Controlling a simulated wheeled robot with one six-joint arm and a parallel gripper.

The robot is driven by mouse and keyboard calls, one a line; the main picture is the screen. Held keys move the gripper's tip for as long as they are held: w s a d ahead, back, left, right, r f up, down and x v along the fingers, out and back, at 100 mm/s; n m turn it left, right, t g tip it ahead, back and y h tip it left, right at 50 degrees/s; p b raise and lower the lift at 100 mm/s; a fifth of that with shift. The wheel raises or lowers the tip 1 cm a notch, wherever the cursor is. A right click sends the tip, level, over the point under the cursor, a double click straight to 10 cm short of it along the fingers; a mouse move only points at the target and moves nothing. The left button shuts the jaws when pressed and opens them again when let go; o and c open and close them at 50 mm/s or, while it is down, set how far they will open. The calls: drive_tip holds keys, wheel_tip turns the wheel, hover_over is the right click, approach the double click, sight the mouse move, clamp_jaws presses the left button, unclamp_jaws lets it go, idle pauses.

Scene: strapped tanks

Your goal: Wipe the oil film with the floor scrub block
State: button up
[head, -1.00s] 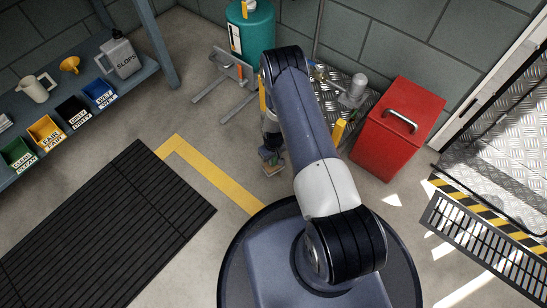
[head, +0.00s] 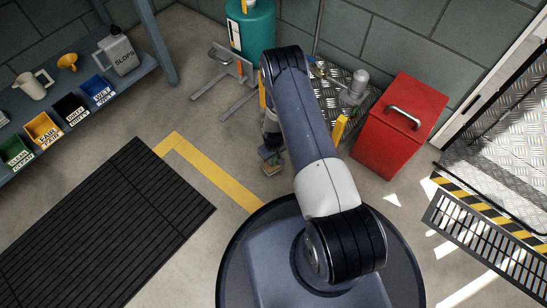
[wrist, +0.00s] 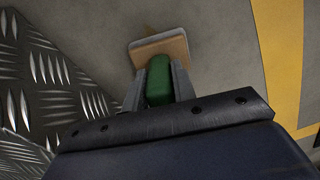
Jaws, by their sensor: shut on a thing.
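The floor scrub block (wrist: 162,50) shows in the wrist view as a tan wooden body with a pale edge and a green grip (wrist: 159,80). My gripper (wrist: 160,76) is shut on the green grip, one finger on each side. In the head view the block (head: 270,169) is low at the floor, below my gripper (head: 271,150), left of my arm. I cannot tell whether its underside touches the floor. I cannot make out the oil film in either view; the floor under the block is hidden.
A tread-plate platform (head: 335,92) lies right of the block, with a red bin (head: 398,125) beyond it. A teal tank (head: 252,35) and a grey metal stand (head: 225,80) are behind. A yellow floor line (head: 205,168) and black mat (head: 105,225) lie left.

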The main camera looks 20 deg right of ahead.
drive_tip(key=shift+f, duration=0.2)
drive_tip(key=shift+r, duration=0.1)
drive_tip(key=shift+s+d, duration=0.1)
drive_tip(key=shift+s, duration=0.25)
drive_tip(key=s, duration=0.2)
drive_tip(key=s+d+p, duration=0.1)
drive_tip(key=s, duration=0.1)
drive_tip(key=s+d, duration=0.1)
drive_tip(key=s, duration=0.1)
drive_tip(key=shift+s+d+p, duration=0.15)
drive_tip(key=shift+s+p, duration=0.1)
drive_tip(key=shift+p, duration=0.1)
drive_tip(key=shift+b, duration=0.4)
